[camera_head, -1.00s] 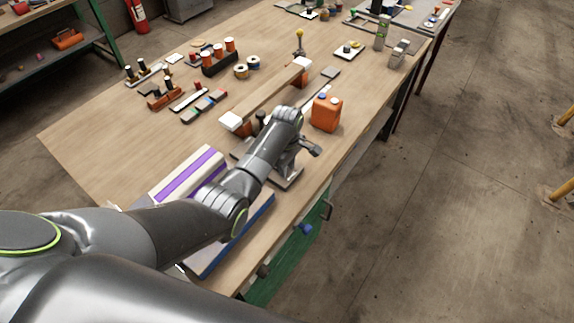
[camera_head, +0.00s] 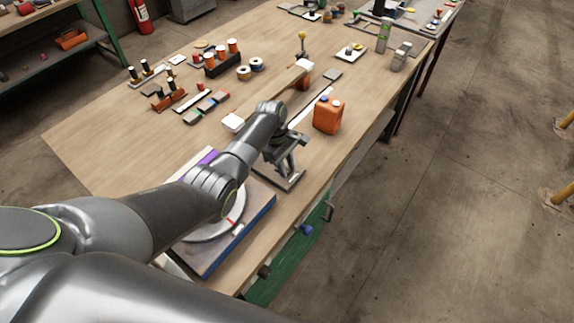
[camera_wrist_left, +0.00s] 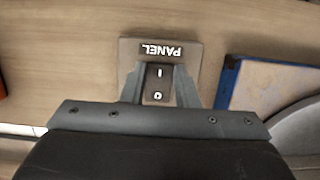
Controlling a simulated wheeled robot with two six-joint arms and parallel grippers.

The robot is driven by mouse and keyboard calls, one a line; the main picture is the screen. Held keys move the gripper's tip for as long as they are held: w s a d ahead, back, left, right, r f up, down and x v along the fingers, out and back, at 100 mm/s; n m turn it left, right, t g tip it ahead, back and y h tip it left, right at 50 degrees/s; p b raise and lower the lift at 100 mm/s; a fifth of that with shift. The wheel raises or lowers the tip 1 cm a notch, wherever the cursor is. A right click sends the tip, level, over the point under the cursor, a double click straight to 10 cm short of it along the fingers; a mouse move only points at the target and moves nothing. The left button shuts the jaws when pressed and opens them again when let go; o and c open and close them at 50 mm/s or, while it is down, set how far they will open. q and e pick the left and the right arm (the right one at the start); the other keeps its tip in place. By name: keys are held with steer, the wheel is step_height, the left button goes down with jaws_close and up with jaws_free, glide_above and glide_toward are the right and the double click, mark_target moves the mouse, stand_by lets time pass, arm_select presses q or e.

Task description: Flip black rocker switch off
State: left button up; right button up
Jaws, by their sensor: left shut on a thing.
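The black rocker switch (camera_wrist_left: 158,84) shows in the left wrist view, with a white bar mark and a white ring mark on its face. It sits on a grey plate (camera_wrist_left: 190,52) with an upside-down PANEL label (camera_wrist_left: 161,50). My left gripper (camera_wrist_left: 158,74) has one finger on each side of the switch and is shut on it. In the head view my left gripper (camera_head: 287,166) points down at the plate (camera_head: 291,181) near the table's front edge, and its own parts hide the switch. My right gripper is not in view.
On the wooden table (camera_head: 95,150), a blue-edged board with a round grey disc (camera_head: 232,245) lies beside the plate. An orange canister (camera_head: 328,115) stands behind right. Several small parts are farther back.

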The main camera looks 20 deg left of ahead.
arm_select(q)
steer(key=o, duration=1)
steer(key=v, duration=1.7)
steer(key=shift+r+b, duration=0.25)
steer(key=shift+b, duration=0.15)
steer(key=shift+f, duration=0.1)
